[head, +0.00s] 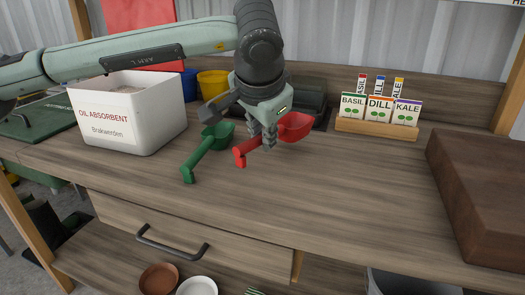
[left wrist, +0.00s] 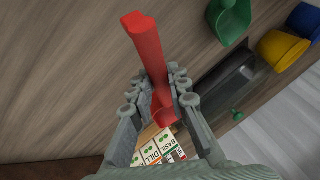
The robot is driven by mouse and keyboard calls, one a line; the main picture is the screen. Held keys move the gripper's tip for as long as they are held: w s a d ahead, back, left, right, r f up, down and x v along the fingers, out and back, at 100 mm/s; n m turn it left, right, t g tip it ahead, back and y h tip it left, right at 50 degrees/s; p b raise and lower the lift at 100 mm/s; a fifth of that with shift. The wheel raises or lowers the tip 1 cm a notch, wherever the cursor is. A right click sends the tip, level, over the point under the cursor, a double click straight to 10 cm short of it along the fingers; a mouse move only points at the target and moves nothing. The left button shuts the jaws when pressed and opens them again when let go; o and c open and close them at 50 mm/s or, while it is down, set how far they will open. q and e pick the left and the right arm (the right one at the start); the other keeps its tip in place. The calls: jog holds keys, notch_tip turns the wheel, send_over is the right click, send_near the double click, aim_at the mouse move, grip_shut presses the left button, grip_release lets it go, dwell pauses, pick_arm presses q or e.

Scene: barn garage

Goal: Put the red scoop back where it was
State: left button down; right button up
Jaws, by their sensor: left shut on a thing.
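The red scoop (head: 295,127) is in my left gripper (head: 264,138) above the middle of the workbench. Its bowl is on the right of the fingers and its handle points toward the front left. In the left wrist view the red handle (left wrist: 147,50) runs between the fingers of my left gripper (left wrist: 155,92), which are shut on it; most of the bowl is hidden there. I cannot tell whether the scoop touches the bench. My right gripper is not in view.
A green scoop (head: 203,156) lies just left of the red one. A white oil absorbent bin (head: 125,115) stands at left. A seed-packet rack (head: 375,128) and a brown block (head: 485,190) are at right. The bench front is clear.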

pick_arm(q)
jog(key=shift+f, duration=0.4)
notch_tip(320, 180, down, 2)
jog(key=shift+f, duration=0.55)
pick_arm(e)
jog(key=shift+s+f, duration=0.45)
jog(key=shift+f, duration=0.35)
pick_arm(q)
jog(key=shift+f, duration=0.1)
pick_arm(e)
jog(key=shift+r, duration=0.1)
pick_arm(q)
jog(key=c, duration=1.5)
grip_release()
jog(key=shift+o, duration=0.2)
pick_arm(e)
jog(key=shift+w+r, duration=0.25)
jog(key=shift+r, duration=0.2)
